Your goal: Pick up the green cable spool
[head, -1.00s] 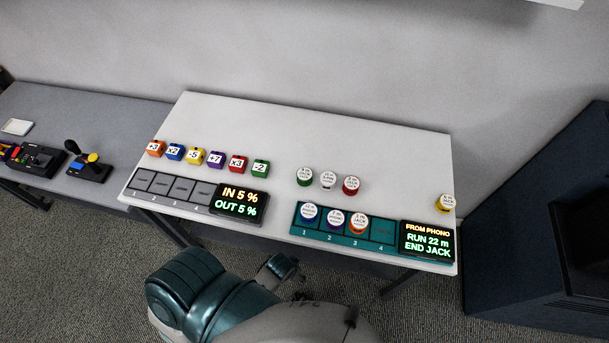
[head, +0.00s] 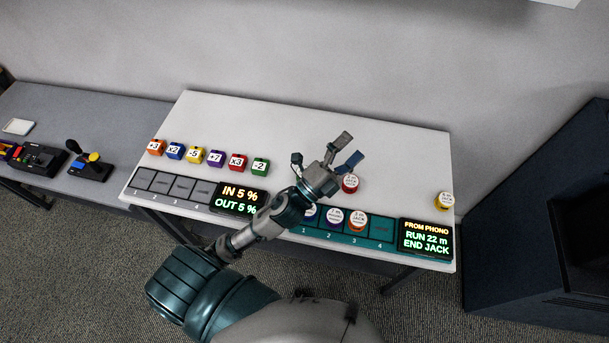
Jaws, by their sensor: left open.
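My left gripper (head: 326,160) is open over the white table, with its fingers spread and nothing seen between them. The green cable spool does not show now; my left gripper and wrist cover the place where it stood, at the left end of the back row of spools. The white-labelled spool beside that place is hidden too. The red spool (head: 350,184) shows just right of the gripper. My right gripper is out of view.
A teal tray (head: 382,232) holds a blue spool (head: 310,213), a purple one (head: 334,218) and an orange one (head: 358,221); slot 4 is empty. A display (head: 427,238) reads RUN 22 m, END JACK. A yellow spool (head: 444,201) stands far right. Several coloured cubes (head: 216,159) stand left.

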